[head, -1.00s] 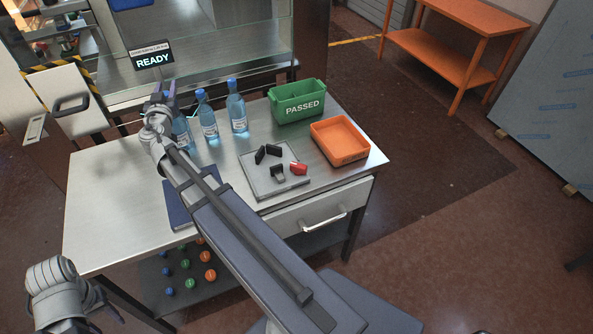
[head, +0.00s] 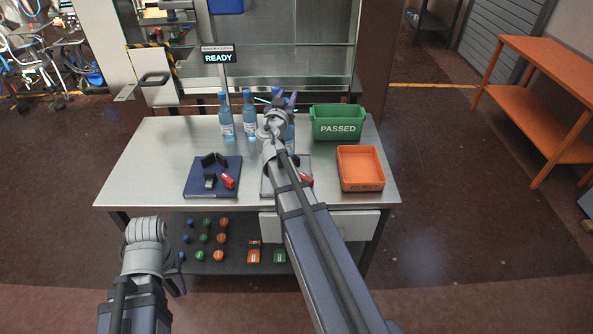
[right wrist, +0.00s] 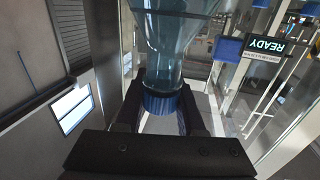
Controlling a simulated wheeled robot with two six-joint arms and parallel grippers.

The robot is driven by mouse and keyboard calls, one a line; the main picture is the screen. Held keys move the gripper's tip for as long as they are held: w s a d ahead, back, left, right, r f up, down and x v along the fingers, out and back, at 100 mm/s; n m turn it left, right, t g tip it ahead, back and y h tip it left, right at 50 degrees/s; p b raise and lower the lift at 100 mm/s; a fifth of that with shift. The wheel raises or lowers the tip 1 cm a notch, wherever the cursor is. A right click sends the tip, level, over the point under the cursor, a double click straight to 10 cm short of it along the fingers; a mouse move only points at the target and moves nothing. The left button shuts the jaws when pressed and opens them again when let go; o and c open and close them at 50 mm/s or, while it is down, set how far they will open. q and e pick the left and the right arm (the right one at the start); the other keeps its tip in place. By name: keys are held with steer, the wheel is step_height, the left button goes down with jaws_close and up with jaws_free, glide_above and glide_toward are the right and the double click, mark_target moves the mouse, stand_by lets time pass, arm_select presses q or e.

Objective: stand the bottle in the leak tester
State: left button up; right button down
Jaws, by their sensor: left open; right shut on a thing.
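Clear blue bottles with blue caps stand at the back of the steel bench: a left bottle (head: 226,117) and a middle bottle (head: 249,115). My right gripper (head: 276,103) is shut on the rightmost bottle (head: 289,134), mostly hidden by my arm in the head view. In the right wrist view my fingers close around this bottle (right wrist: 178,50) at its blue cap end; whether its base touches the bench is unclear. My left gripper (head: 178,284) is open and empty at lower left, in front of the bench. Behind the bench is a glass-fronted machine (head: 285,60) with a READY sign (head: 218,57).
A green PASSED bin (head: 337,112) and an orange REJECT tray (head: 347,182) stand on the right. A navy tray (head: 192,190) and a grey tray (head: 270,190) hold small parts. The left bench top is clear. Coloured caps lie on the lower shelf (head: 235,281).

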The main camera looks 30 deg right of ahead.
mark_target(289, 137)
arm_select(q)
step_height(289, 137, down, 5)
steer(key=b, duration=0.5)
steer(key=shift+w+b, duration=0.1)
steer(key=shift+b, duration=0.3)
arm_select(e)
steer(key=shift+n+t+y, duration=0.4)
steer(key=shift+y, duration=0.1)
steer(key=f, duration=0.2)
steer(key=w+f, duration=0.1)
steer(key=f, duration=0.2)
steer(key=shift+d, duration=0.15)
arm_select(q)
steer(key=shift+f, duration=0.15)
arm_select(e)
steer(key=shift+f, duration=0.1)
arm_select(q)
step_height(289, 137, down, 3)
steer(key=b, duration=0.3)
steer(key=shift+f+b, duration=0.2)
steer(key=shift+b, duration=0.15)
arm_select(e)
step_height(289, 137, down, 4)
steer(key=shift+r, duration=0.25)
steer(key=shift+f, duration=0.15)
steer(key=c, duration=0.5)
jaws_free()
arm_select(q)
steer(key=shift+f, duration=0.15)
